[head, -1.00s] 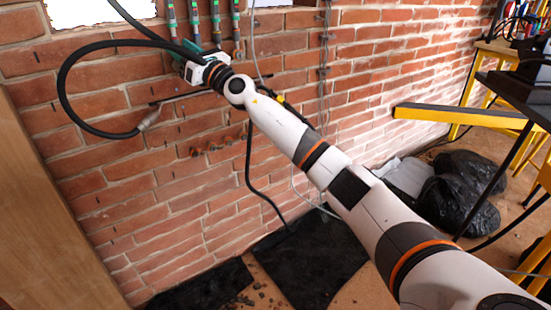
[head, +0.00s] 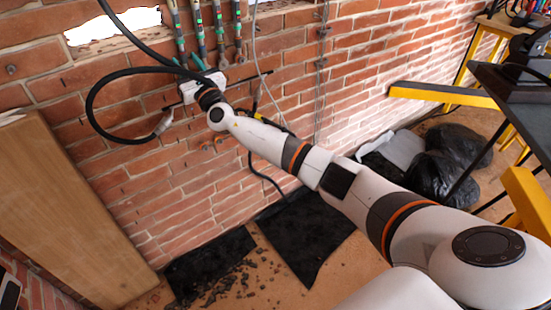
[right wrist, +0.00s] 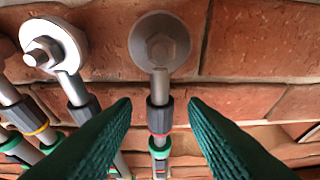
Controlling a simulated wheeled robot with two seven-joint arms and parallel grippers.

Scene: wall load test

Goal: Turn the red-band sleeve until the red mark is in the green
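My right gripper (right wrist: 160,108) is open in the right wrist view, with one green ribbed finger on each side of a rod. On that rod are a dark grey sleeve (right wrist: 159,116) and a red band (right wrist: 160,135). There are visible gaps between the fingers and the rod. A green band (right wrist: 160,150) and a small red patch lie below the red band; I cannot tell whether that patch is the mark. In the head view my right gripper (head: 204,88) is at the wall below the hanging rods (head: 199,40), its fingertips hidden. My left gripper is not in view.
A washer with a bolt (right wrist: 160,45) ends the middle rod. A yellow-banded rod (right wrist: 40,128) and another rod stand at left. A black cable (head: 90,100) loops beside my right wrist. A wooden board (head: 75,220) leans at left; black bags (head: 450,160) lie at right.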

